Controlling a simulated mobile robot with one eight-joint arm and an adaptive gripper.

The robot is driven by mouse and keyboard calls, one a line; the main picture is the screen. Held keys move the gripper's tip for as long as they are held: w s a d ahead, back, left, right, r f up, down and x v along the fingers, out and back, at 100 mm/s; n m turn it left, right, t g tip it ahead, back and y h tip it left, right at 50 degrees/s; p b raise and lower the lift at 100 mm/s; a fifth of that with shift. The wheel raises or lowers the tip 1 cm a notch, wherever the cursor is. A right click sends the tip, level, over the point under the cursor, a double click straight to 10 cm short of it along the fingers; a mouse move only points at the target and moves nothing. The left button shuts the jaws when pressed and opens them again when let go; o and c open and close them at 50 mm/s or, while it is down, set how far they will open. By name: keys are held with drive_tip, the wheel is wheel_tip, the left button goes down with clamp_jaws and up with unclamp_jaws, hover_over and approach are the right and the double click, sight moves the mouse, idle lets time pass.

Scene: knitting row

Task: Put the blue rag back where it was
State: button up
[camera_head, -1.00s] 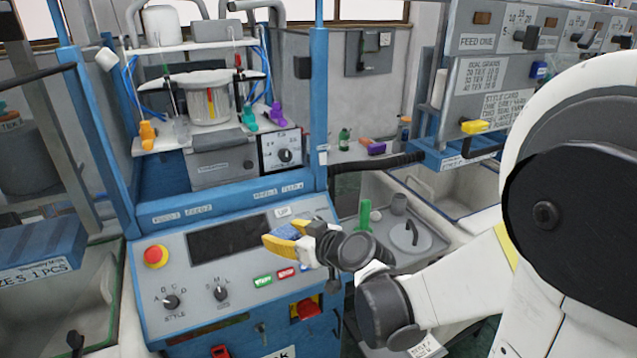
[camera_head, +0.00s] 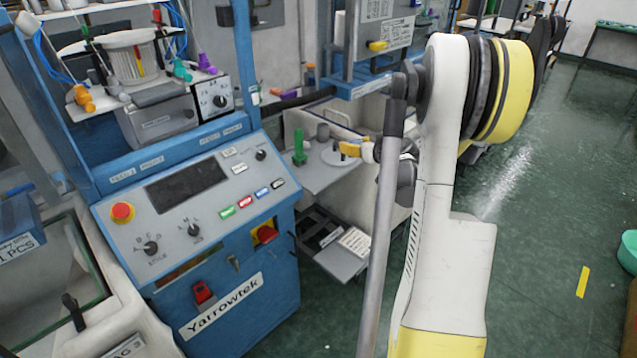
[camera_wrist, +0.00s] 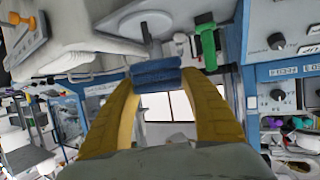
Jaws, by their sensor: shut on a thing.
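My gripper (camera_wrist: 158,80) has yellow fingers, shut on the blue rag (camera_wrist: 155,73). The rag shows as a folded blue bundle between the fingertips in the wrist view. In the head view my gripper (camera_head: 350,148) is small, to the right of the blue knitting machine and in front of the grey side tray and pale bin. I cannot make out the rag there. The rag's former spot cannot be told from these frames.
The blue machine's control panel (camera_head: 180,205) is at the left, with a red stop button (camera_head: 122,212). A green object (camera_head: 299,148) stands on the grey tray (camera_head: 318,176). The green floor (camera_head: 540,150) at the right is mostly clear.

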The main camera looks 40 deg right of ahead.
drive_tip(key=b, duration=0.4)
hover_over(320, 177)
wheel_tip(320, 177, down, 7)
drive_tip(key=shift+a+f, duration=0.1)
drive_tip(key=shift+f+b, duration=0.75)
drive_tip(key=shift+f, duration=1.2)
drive_tip(key=shift+f, duration=0.2)
drive_tip(key=o, duration=1.1)
drive_tip(key=shift+r, duration=0.1)
